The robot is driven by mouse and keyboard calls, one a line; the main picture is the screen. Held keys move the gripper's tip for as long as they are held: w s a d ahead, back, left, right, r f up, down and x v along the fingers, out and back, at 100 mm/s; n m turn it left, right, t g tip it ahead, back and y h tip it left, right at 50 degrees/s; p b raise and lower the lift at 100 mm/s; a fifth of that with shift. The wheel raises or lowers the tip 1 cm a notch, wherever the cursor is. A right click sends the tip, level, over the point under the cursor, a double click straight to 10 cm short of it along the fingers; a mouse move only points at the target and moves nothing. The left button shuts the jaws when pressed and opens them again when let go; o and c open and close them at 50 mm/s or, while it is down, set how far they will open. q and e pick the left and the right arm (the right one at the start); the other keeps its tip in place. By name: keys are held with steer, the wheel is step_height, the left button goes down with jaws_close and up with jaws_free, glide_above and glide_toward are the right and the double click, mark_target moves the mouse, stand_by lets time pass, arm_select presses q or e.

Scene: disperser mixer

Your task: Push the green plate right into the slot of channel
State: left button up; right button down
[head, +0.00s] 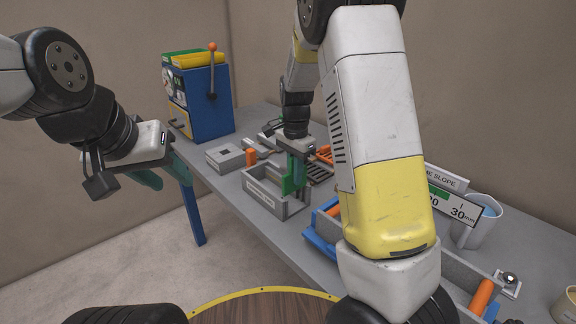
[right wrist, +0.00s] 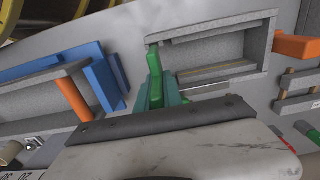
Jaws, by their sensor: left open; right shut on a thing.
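The green plate (head: 288,184) is upright at the grey channel (head: 262,196), a block with raised walls and a label on its front. My right gripper (head: 298,168) is shut on the plate from above. In the right wrist view the plate (right wrist: 153,62) stands between the teal fingers (right wrist: 158,92), at the left end of the channel (right wrist: 215,28). The fingers hide its lower part, so I cannot tell how deep it sits in the slot. My left gripper (head: 163,174) is open and empty, off the table's left side.
A blue machine (head: 205,103) with an orange-knobbed lever stands at the back left. A grey block (head: 225,158) lies behind the channel. A blue fixture (head: 322,232) stands to its right, partly behind my right arm. A white cup (head: 478,228) stands further right.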

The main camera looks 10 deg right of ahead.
mark_target(294, 190)
steer(key=shift+f, duration=3.65)
steer(key=c, duration=1.4)
jaws_free()
step_height(294, 190, up, 8)
steer(key=shift+f, duration=0.1)
